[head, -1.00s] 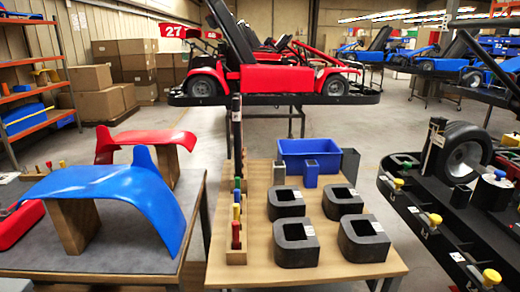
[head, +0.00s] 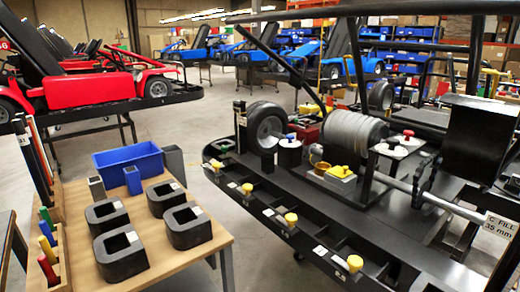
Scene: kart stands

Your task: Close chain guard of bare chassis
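The bare chassis (head: 350,222) stands at the right on a dark platform, without body panels. It carries a ribbed grey cylinder (head: 354,132), a bright axle (head: 455,207) and a dark toothed sprocket (head: 424,183). A black, box-like part (head: 480,137) stands upright beyond the axle. I cannot tell whether it is the chain guard or a seat, and I cannot make out the chain guard for sure. Neither of my grippers is in view.
Yellow knobs line the platform's near edge, such as one yellow knob (head: 354,263). A wooden table (head: 215,250) with black blocks (head: 122,255) and a blue bin (head: 128,160) stands at the left. Bare floor (head: 265,250) lies between table and platform. A red kart (head: 90,88) stands behind.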

